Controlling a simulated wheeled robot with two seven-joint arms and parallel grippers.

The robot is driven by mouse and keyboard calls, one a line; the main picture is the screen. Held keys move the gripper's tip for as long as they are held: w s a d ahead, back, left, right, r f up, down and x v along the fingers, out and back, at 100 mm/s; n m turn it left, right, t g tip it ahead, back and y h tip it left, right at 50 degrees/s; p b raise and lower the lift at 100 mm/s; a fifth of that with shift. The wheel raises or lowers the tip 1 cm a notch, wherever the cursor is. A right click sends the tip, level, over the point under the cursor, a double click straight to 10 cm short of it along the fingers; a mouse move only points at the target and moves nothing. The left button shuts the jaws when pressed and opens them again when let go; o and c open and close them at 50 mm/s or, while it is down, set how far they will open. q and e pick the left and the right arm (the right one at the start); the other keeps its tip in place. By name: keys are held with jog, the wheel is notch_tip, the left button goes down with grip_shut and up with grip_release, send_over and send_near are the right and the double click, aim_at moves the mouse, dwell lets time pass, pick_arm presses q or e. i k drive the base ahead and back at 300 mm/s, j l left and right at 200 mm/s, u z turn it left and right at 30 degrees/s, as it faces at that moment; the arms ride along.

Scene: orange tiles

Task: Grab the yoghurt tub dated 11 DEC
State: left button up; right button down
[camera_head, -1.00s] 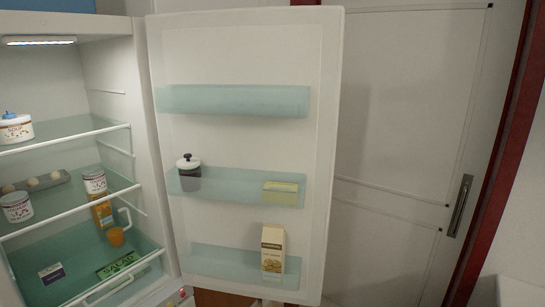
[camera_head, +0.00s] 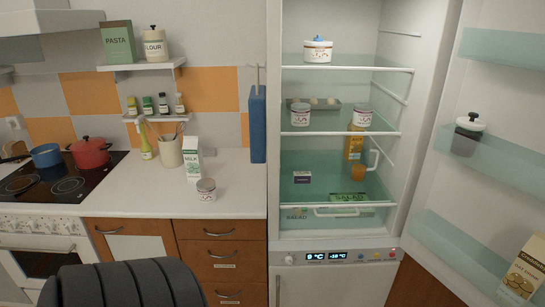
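Three similar white tubs with dark lids or rims and printed fronts are in the head view. One tub (camera_head: 300,116) stands on the fridge's middle shelf at the left. A second tub (camera_head: 362,117) stands on the same shelf at the right. A third tub (camera_head: 206,191) stands on the counter in front of the milk carton. Their print is too small to read, so I cannot tell which is dated 11 DEC. Neither of my grippers is in view.
The fridge (camera_head: 333,258) is open, its door (camera_head: 490,150) swung right. A milk carton (camera_head: 193,160) is on the counter (camera_head: 240,185). The counter's right end is clear.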

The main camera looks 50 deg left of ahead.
aim_at(206, 188)
jog(key=u, duration=2.2)
